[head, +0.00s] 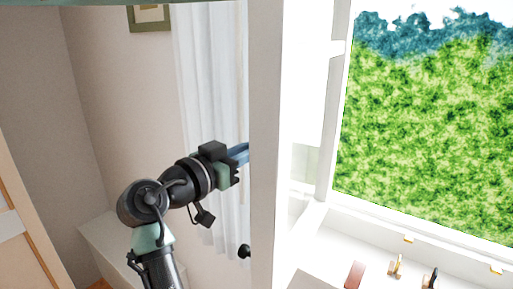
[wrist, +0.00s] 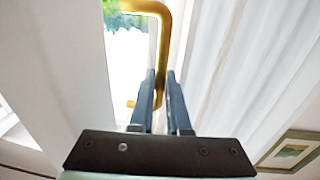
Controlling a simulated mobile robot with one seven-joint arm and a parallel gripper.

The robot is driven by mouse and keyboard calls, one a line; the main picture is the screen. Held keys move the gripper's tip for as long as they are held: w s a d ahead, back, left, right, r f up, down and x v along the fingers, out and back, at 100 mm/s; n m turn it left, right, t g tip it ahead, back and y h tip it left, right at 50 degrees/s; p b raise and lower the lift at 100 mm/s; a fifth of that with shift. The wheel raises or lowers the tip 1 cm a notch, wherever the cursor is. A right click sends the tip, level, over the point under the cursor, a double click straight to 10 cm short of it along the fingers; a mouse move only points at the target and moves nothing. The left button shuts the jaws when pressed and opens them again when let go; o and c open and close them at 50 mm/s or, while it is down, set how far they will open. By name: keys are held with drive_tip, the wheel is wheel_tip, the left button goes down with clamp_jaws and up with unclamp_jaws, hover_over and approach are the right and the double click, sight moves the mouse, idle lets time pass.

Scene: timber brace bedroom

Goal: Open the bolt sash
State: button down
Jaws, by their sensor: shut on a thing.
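A gold, bent handle (wrist: 162,35) shows in the wrist view, beside a bright glass strip with greenery behind it. My gripper (wrist: 164,78) is shut on the lower part of this handle, with a blue finger on each side. A white upright (head: 267,150), seemingly the edge of the sash, stands in the middle of the head view. My gripper (head: 245,153) reaches behind its left side there, so its fingertips and the handle are hidden. A white frame member (wrist: 60,70) fills the left of the wrist view.
White curtains (head: 208,95) hang close behind my arm. To the right is a window opening (head: 425,130) onto greenery, above a white sill with small objects, including a pinkish block (head: 355,275). A framed picture (head: 149,16) hangs on the wall.

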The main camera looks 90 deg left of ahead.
drive_tip(key=c, duration=0.9)
unclamp_jaws()
drive_tip(key=shift+w, duration=0.1)
drive_tip(key=shift+b+v, duration=2.15)
drive_tip(key=shift+v, duration=4.35)
